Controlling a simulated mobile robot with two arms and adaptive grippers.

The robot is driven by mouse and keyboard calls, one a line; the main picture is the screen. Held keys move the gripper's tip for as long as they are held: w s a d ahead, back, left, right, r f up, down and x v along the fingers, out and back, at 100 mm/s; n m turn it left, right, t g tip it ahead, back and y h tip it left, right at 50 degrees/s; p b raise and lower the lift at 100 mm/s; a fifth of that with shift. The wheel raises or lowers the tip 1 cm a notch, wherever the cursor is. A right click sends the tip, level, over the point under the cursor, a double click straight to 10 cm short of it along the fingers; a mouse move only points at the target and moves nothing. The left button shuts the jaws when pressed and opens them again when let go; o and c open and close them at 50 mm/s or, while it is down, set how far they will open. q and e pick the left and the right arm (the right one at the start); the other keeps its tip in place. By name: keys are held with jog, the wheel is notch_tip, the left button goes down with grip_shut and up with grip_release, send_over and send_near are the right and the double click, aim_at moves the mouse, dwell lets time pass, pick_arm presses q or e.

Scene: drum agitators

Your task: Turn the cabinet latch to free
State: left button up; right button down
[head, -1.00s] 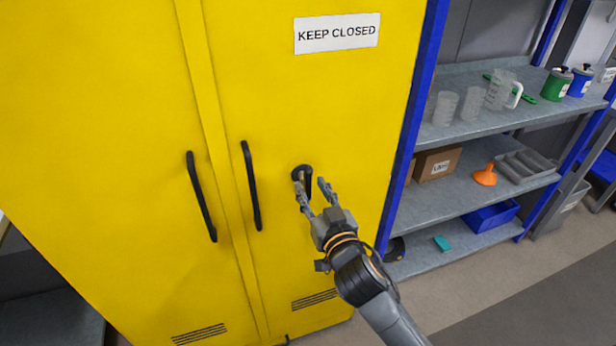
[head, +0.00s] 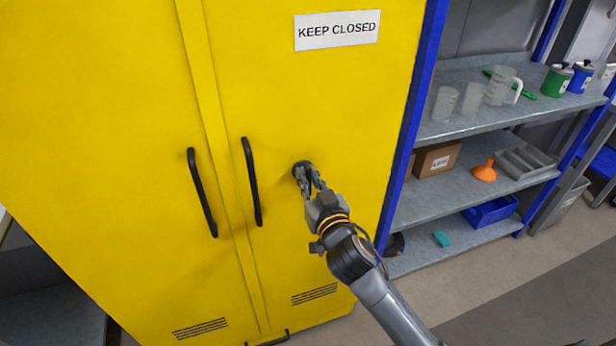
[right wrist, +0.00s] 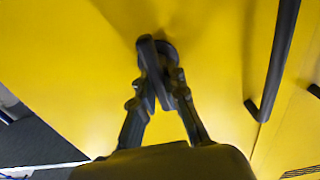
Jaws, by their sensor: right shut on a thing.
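The yellow cabinet (head: 270,60) stands in front of me with its doors shut. Its black round latch (head: 300,167) sits on the right door, right of the door handle. My right gripper (head: 308,178) is at the latch, its fingers closed around the latch's lever. The right wrist view shows the dark latch lever (right wrist: 151,62) between the two fingertips (right wrist: 160,90), with the round base behind it. The fingers hide part of the lever in the head view. My left gripper is in neither view.
Two black vertical handles, the left one (head: 201,195) and the right one (head: 252,182), are left of the latch. A blue-framed shelf (head: 470,190) with jugs, boxes and a funnel stands to the right. Clear floor (head: 480,275) lies below it.

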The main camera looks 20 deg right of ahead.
jog(key=shift+n, duration=0.4)
jog(key=n+p, duration=0.1)
jog(key=n, duration=0.1)
jog(key=shift+a+n+p, duration=0.1)
jog(key=shift+n+p, duration=0.2)
jog(key=shift+n, duration=0.1)
jog(key=n+p, duration=0.1)
jog(key=n, duration=0.3)
jog(key=shift+a+n, duration=0.15)
jog(key=shift+n, duration=0.15)
jog(key=shift+a+f+n+p, duration=0.15)
jog(key=shift+n+p, duration=0.6)
jog(key=shift+n, duration=1.7)
jog(key=shift+f+n+p, duration=0.25)
jog(key=shift+n+p, duration=0.45)
jog(key=shift+n, duration=1.75)
jog(key=c, duration=1.4)
grip_release()
jog(key=shift+o, duration=0.2)
